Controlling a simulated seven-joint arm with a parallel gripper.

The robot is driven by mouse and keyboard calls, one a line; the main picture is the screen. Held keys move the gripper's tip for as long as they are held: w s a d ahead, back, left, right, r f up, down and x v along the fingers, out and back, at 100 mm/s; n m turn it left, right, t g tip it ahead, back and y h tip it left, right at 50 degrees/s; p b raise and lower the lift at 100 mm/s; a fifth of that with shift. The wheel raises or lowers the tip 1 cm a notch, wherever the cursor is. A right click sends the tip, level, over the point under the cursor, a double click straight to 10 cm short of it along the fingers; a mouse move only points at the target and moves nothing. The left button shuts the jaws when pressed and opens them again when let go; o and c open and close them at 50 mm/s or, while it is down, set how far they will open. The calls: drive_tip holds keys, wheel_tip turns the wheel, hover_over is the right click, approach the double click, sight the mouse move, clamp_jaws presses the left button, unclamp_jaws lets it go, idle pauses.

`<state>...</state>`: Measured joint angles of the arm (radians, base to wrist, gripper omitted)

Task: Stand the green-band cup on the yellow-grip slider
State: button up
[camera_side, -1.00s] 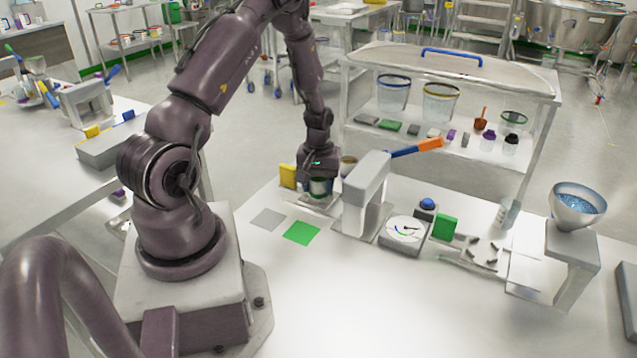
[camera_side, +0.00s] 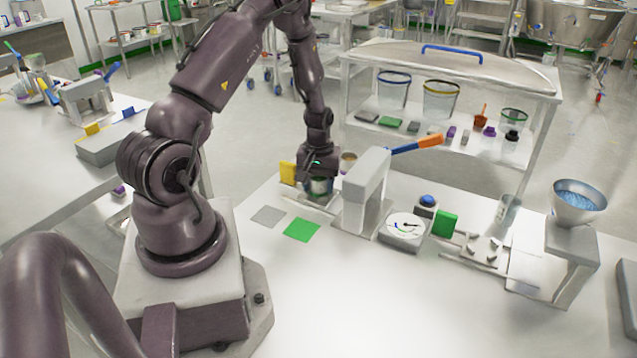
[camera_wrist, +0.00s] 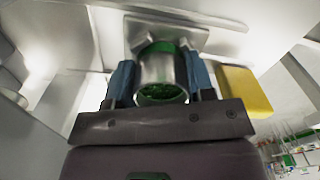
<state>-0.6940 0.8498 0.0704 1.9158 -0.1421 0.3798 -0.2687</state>
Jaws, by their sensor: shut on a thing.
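The metal green-band cup (camera_wrist: 161,75) is held between the two blue-padded fingers of my gripper (camera_wrist: 162,82). Its open mouth faces the wrist camera and something green shows inside. In the side view the cup (camera_side: 319,186) is under my gripper (camera_side: 319,178), upright and partly hidden by it. The slider's metal plate (camera_wrist: 190,36) lies directly beyond the cup's base in the wrist view. Its yellow grip (camera_wrist: 244,91) is to the right there, and the yellow grip (camera_side: 287,172) is left of the cup in the side view. I cannot tell whether base and plate touch.
A grey press with a blue-and-orange lever (camera_side: 366,188) stands close right of my gripper. A round dial (camera_side: 404,228), a green block (camera_side: 445,223) and a funnel stand (camera_side: 572,240) are farther right. Grey and green squares (camera_side: 301,230) mark the open table in front.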

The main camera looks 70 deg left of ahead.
idle(0.3)
drive_tip(key=o, duration=1.3)
drive_tip(key=shift+s+f, duration=0.1)
drive_tip(key=shift+s, duration=0.05)
drive_tip(key=shift+r, duration=0.65)
wheel_tip(320, 180, up, 7)
drive_tip(key=shift+f, duration=0.1)
